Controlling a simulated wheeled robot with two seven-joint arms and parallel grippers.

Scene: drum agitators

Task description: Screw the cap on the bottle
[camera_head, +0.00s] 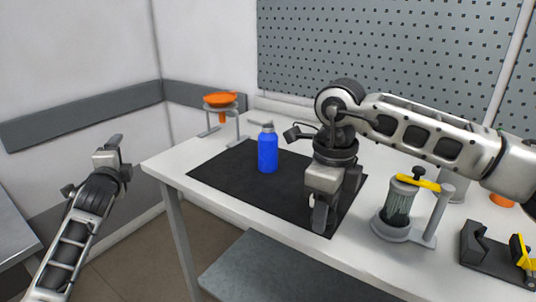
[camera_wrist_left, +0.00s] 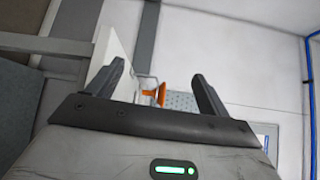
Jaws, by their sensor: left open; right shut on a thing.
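The blue bottle (camera_head: 268,152) stands upright on the black mat (camera_head: 225,170), with a grey top (camera_head: 267,128) above its blue body. I cannot tell whether that grey part is the neck or a cap. My right gripper (camera_head: 320,222) points down over the mat, to the right of the bottle and nearer the front edge, apart from it. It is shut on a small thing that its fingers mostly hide. My left gripper (camera_head: 112,147) is open and empty, off the table's left end. Its two spread fingers also show in the left wrist view (camera_wrist_left: 160,85).
An orange funnel (camera_head: 221,99) sits in a grey stand at the back left. A grey stand with a clear jar (camera_head: 398,203) and yellow clamp is right of the mat. A dark holder (camera_head: 488,255) is at front right. The mat's left part is clear.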

